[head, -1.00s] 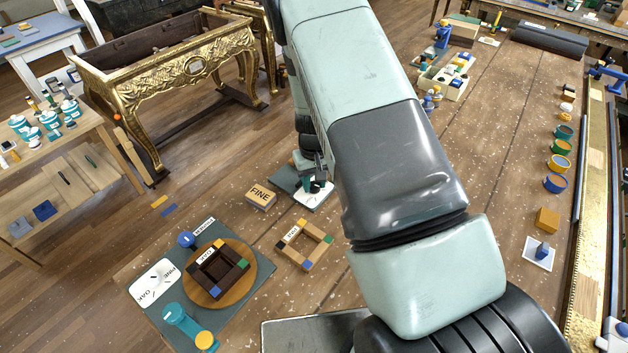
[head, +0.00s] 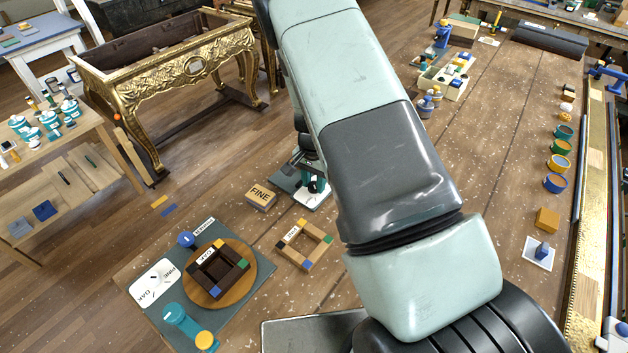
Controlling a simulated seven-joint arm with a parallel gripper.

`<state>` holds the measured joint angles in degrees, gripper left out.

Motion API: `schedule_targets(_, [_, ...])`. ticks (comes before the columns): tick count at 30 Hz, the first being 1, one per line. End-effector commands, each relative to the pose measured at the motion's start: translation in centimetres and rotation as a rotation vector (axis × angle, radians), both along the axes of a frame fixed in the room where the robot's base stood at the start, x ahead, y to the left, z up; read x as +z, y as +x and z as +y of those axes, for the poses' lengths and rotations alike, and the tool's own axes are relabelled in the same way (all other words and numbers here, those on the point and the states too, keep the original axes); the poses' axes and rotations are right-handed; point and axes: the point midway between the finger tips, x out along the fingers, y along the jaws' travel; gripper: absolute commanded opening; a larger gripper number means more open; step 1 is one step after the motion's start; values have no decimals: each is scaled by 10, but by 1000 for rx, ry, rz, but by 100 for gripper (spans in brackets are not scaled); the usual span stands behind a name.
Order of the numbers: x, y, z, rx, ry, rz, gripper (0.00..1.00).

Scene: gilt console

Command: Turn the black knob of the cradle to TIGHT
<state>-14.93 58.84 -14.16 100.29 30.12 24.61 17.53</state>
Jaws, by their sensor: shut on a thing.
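The cradle stands on the wooden bench at the centre in the head view, partly covered by my arm. Its grey base and white plate (head: 314,198) show, with a teal part (head: 318,184) above the plate. My gripper (head: 313,168) is down at the cradle, a small dark shape mostly hidden behind my arm. It is shut on the black knob, but the fingertips and the knob are too small and covered to make out clearly. The knob's pointer and the TIGHT mark cannot be read.
A dark frame sits on a round wooden turntable (head: 247,285) at the lower left. Paint pots (head: 556,183) line the bench's right side.

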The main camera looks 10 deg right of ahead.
Motion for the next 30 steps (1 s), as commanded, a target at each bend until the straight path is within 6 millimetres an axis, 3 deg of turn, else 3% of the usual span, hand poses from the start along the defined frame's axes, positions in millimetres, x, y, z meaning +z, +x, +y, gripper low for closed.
schedule_targets(10, [0,-1,1,-124,1,4,4])
schedule_targets(25, [0,-1,1,-142,1,4,4])
schedule_targets(26, [0,-1,1,-142,1,4,36])
schedule_targets(30, [0,-1,1,-141,1,3,58])
